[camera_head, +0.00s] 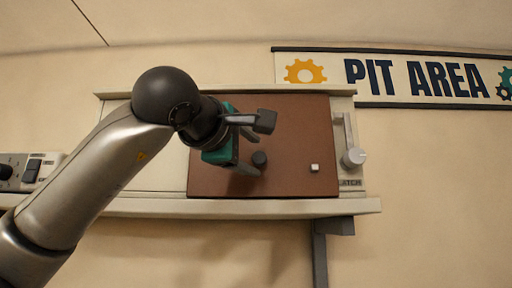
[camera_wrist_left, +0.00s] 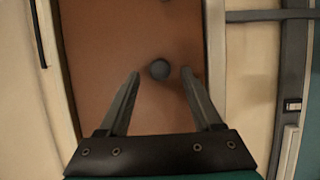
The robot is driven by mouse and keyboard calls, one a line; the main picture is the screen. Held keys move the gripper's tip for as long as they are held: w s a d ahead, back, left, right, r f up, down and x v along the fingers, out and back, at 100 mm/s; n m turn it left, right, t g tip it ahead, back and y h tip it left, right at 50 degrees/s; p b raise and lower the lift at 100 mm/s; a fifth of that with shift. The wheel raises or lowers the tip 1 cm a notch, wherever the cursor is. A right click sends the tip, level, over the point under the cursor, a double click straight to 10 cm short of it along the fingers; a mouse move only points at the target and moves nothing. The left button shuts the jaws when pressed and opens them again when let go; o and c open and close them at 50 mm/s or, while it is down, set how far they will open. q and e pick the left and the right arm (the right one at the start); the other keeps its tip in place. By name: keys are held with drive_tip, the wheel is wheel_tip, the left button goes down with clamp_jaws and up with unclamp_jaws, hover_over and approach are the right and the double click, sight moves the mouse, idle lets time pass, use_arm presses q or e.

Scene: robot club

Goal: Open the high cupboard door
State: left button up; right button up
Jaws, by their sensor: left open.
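The brown cupboard door (camera_head: 290,130) sits flat in its pale frame and looks closed. A dark round knob (camera_head: 260,158) stands on it, and it also shows in the left wrist view (camera_wrist_left: 160,69). My left gripper (camera_head: 257,145) is open in front of the door. In the left wrist view its fingertips (camera_wrist_left: 160,74) lie on either side of the knob, apart from it in the picture. I cannot tell how far they are from the door in depth. The gripper hides part of the door's left side. My right gripper is not in view.
A lever with a pale round end (camera_head: 353,157) is at the cupboard's right edge, above a LATCH label (camera_head: 350,183). A small white square (camera_head: 314,167) is on the door. A pale ledge (camera_head: 270,208) runs below. A PIT AREA sign (camera_head: 410,78) hangs upper right.

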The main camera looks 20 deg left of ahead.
use_arm(q)
drive_tip(key=shift+w+d+p, duration=0.15)
drive_tip(key=shift+w+p, duration=0.15)
drive_tip(key=shift+w, duration=1)
drive_tip(key=shift+c, duration=0.4)
clamp_jaws()
drive_tip(key=shift+f, duration=0.1)
